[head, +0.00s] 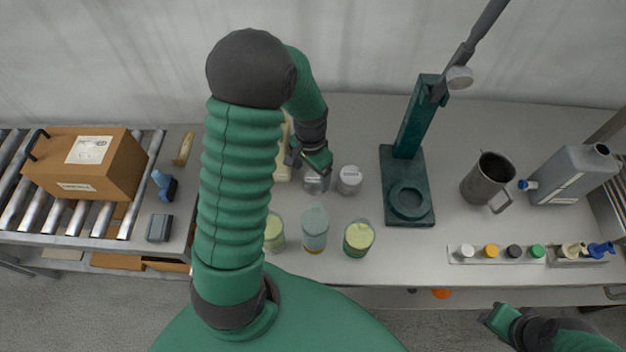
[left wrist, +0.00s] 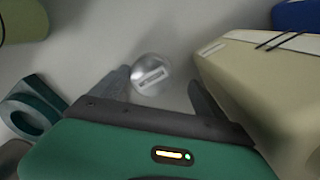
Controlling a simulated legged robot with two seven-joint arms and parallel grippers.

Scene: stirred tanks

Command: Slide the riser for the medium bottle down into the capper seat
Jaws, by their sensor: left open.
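The capper (head: 418,120) is a dark green stand with a lever, and its ring-shaped seat (head: 409,201) faces up and looks empty. Two short silver cylinders stand on the table left of it: one (head: 312,183) under my left gripper (head: 310,165), the other (head: 349,180) just right of it. I cannot read which is the medium riser. In the left wrist view, a labelled silver cylinder (left wrist: 151,74) shows between the spread fingers of my left gripper (left wrist: 160,88), not gripped. My right gripper (head: 490,318) is at the bottom right, its jaws unclear.
A beige container (left wrist: 255,85) stands close beside the left gripper. Several jars, including a yellow-green one (head: 358,238), stand in front. A steel jug (head: 487,181), a grey canister (head: 572,174) and a cap rack (head: 495,254) are at the right. A conveyor carries a box (head: 85,165).

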